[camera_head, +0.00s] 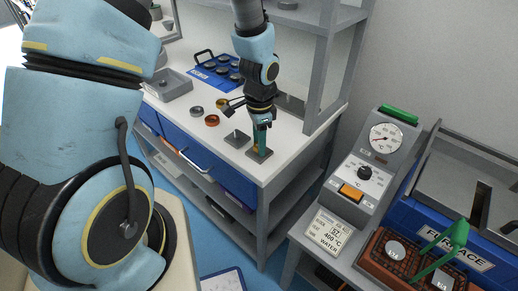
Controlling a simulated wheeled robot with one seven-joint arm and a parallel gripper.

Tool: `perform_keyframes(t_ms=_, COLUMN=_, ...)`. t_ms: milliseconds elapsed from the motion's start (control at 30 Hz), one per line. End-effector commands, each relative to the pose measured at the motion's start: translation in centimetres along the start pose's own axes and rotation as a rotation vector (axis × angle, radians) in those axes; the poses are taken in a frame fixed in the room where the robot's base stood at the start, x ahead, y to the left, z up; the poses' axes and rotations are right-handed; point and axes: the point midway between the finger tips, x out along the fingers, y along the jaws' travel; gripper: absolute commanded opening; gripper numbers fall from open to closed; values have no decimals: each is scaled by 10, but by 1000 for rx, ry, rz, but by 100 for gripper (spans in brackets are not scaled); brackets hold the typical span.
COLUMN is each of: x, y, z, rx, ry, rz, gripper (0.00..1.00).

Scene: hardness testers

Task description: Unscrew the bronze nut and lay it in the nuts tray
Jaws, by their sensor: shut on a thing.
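My gripper (261,146) points down at the front right of the white workbench, over a grey square plate (262,157). It is shut on a small bronze-gold thing, the bronze nut (256,150), mostly hidden by the fingers. The nut is low, close to the plate; I cannot tell whether it is still on a thread. A blue tray (197,57) with a handle and several round items stands at the back of the bench. A grey open tray (188,86) stands to its left. Label text is too small to tell which is the nuts tray.
A shelf post (322,85) rises at the right. The control panel (365,170) and furnace (430,225) stand further right.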

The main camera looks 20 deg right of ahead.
Motion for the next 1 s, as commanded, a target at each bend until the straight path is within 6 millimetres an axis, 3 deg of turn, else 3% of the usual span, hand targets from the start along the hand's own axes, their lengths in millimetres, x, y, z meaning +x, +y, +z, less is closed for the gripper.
perform_keyframes(t_ms=1000, x=-35, y=0, z=0, rx=5, ry=0, rz=0, gripper=0)
